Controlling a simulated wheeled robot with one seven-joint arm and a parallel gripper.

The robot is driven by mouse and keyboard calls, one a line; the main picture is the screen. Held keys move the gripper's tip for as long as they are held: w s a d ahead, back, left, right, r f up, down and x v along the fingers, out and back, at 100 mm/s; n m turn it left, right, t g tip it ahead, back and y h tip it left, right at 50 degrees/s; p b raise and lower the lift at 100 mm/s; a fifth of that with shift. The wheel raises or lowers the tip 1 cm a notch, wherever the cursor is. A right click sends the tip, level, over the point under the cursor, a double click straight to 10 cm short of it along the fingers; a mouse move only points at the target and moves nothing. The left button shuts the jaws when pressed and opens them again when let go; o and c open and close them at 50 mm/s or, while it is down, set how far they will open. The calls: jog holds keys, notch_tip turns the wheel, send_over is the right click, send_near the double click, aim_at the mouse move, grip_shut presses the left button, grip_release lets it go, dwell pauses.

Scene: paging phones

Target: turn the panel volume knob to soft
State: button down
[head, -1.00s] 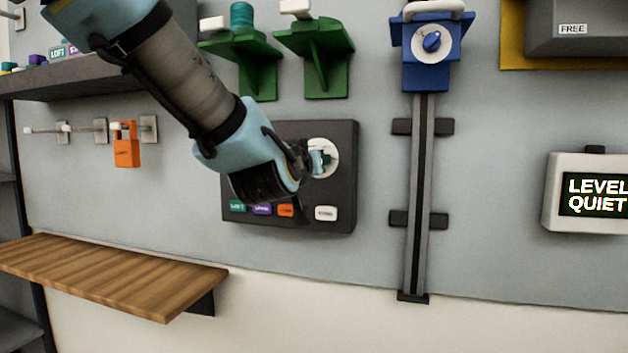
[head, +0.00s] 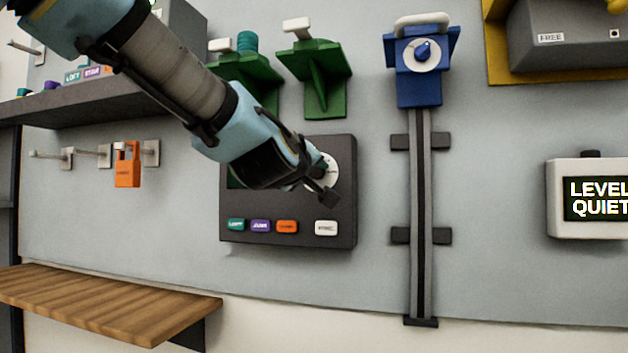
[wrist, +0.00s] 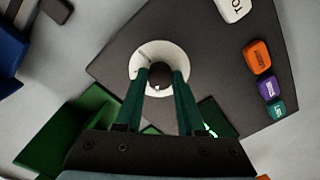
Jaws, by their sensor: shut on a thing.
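The dark panel (head: 290,236) is mounted on the grey wall, and its face also shows in the wrist view (wrist: 215,55). The volume knob (wrist: 161,72) is a small dark knob in the middle of a round white dial (wrist: 146,58). My gripper (wrist: 160,82) has its two green fingers on either side of the knob, shut on it. In the head view my gripper (head: 318,178) covers the knob and much of the dial (head: 332,172). Which mark the knob points to cannot be told. A display (head: 596,198) at the right reads "LEVEL QUIET".
Coloured buttons line the panel's lower edge, including an orange one (head: 287,227) and a white one (head: 326,228). Green brackets (head: 320,80) sit above the panel. A blue slider unit (head: 420,80) on a vertical rail stands to the right. A wooden shelf (head: 110,305) is lower left.

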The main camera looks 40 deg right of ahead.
dwell(0.4)
jog(key=c, duration=0.5)
grip_release()
jog(key=p+v, duration=0.2)
jog(key=v, duration=0.8)
jog(key=shift+s+a, duration=0.15)
jog(key=shift+a, duration=0.15)
